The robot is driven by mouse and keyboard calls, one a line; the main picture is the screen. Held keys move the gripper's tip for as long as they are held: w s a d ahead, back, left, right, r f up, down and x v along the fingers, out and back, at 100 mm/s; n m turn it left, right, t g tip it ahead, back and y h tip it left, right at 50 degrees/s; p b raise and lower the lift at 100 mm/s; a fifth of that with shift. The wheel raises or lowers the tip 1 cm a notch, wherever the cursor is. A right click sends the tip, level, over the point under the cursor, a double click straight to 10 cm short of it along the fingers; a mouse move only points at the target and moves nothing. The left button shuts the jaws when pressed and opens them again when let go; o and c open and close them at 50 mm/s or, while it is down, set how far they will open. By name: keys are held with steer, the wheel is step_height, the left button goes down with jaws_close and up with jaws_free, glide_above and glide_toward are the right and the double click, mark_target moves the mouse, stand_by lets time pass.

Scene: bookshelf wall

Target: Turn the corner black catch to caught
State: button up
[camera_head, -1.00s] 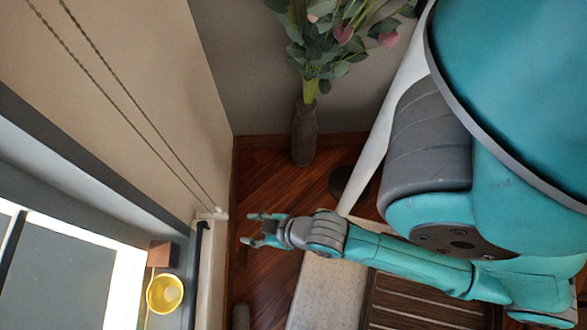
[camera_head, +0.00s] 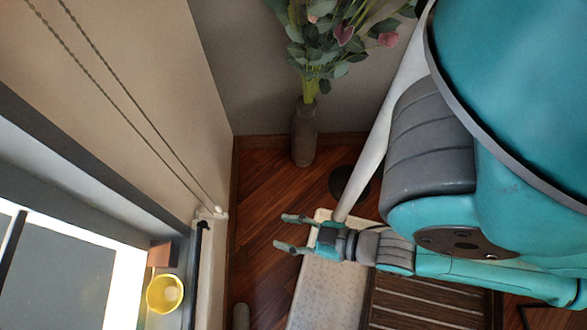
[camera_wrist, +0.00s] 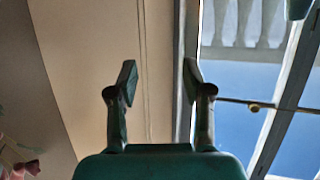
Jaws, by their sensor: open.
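My gripper (camera_head: 281,231) is open and empty in the head view, above the wood floor and to the right of the window sill. In the wrist view its two fingers (camera_wrist: 160,76) stand apart with nothing between them, against a beige wall. The window (camera_head: 68,265) is at the lower left of the head view, and its frame (camera_wrist: 187,40) is on the right in the wrist view. A small dark piece (camera_head: 203,225) sits at the sill's corner. I cannot tell whether it is the black catch. No catch shows clearly, and its state cannot be told.
Twisted cords (camera_head: 140,125) run down the wall to a white fitting (camera_head: 218,212). A yellow pot (camera_head: 165,293) stands on the sill. A grey vase (camera_head: 304,135) with flowers stands in the corner. A pale-topped piece of furniture (camera_head: 325,292) lies below my arm. A rod with a brass knob (camera_wrist: 254,107) crosses the window.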

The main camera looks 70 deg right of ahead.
steer(key=shift+s+r, duration=0.45)
steer(key=shift+r, duration=0.1)
steer(key=shift+c, duration=1.4)
